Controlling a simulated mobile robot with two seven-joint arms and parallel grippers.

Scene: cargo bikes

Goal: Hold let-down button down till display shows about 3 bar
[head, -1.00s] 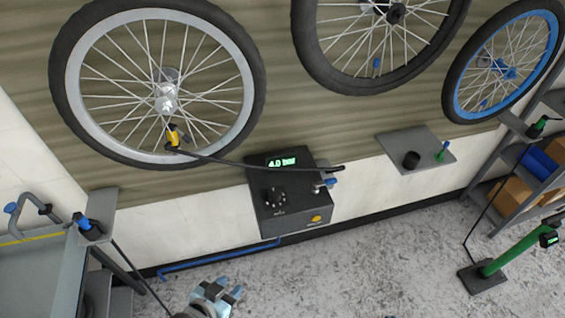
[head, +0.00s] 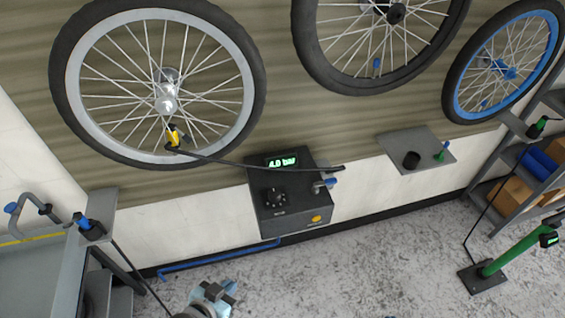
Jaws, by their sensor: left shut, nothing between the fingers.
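The dark inflator box (head: 290,195) is on the wall below the wheels. Its green display (head: 283,162) reads 4.0 bar. A round yellow-orange button (head: 316,218) sits at the lower right of its front, and a black knob (head: 274,197) at the left. A black hose runs from the box to a yellow chuck (head: 173,137) at the rim of the grey wheel (head: 243,90). My left gripper (head: 226,292) is shut and empty at the bottom of the view, below and left of the box, apart from the button. My right gripper is not in view.
A small grey shelf (head: 428,160) with a black cup is right of the box. A green floor pump (head: 508,258) stands at the right by a shelf rack. A grey bench (head: 30,275) is at the left. Floor below the box is clear.

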